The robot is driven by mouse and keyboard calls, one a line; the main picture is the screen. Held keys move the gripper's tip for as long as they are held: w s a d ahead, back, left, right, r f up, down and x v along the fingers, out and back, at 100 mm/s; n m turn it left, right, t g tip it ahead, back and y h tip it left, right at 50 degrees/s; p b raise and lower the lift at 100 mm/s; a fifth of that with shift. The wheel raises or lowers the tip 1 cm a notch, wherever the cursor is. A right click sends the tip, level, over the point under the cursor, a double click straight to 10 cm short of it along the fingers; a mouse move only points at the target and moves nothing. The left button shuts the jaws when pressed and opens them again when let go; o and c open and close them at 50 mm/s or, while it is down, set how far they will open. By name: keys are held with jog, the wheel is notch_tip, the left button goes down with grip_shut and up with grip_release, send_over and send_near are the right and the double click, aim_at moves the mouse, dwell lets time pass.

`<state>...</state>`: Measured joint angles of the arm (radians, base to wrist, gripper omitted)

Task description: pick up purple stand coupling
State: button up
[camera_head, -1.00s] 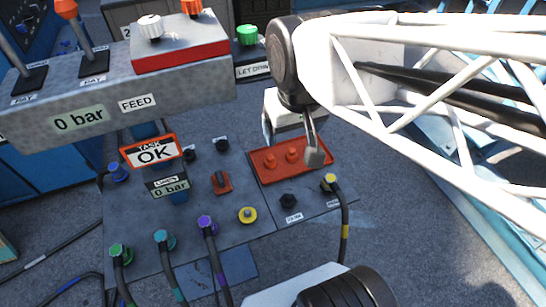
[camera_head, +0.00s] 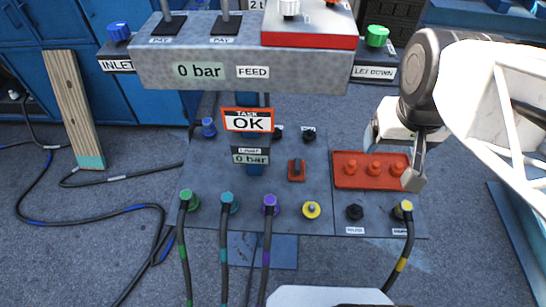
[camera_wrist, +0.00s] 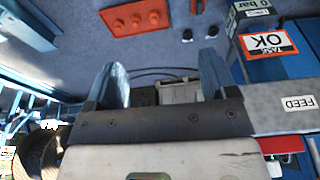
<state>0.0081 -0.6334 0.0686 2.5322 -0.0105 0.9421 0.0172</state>
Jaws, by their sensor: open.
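The purple stand coupling (camera_head: 270,204) sits on the grey panel, on top of a dark hose (camera_head: 266,255) with a purple band that hangs over the panel's front edge. A teal coupling (camera_head: 229,202) is to its left and a yellow round cap (camera_head: 311,210) to its right. My gripper (camera_head: 413,178) is well to the right of the purple coupling, in front of the right end of the red plate. In the wrist view my gripper (camera_wrist: 163,72) has its two fingers wide apart with nothing between them. The purple coupling cannot be made out there.
The red plate with orange knobs (camera_head: 371,169) is beside my gripper. A yellow coupling with a hose (camera_head: 404,210) is just below it. A green coupling (camera_head: 188,201) is at the panel's left. The OK sign (camera_head: 247,120) and the grey control box (camera_head: 200,68) rise behind the purple coupling.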

dwell(0.4)
jog(key=g, duration=0.3)
send_over(270, 202)
jog(key=f, duration=3.7)
jog(key=shift+w+d+f, duration=0.1)
jog(key=shift+w+d, duration=0.1)
jog(key=shift+s+a+f, duration=0.1)
jog(key=shift+a+f, duration=0.05)
jog(key=shift+f, duration=0.2)
jog(key=shift+f, duration=1.3)
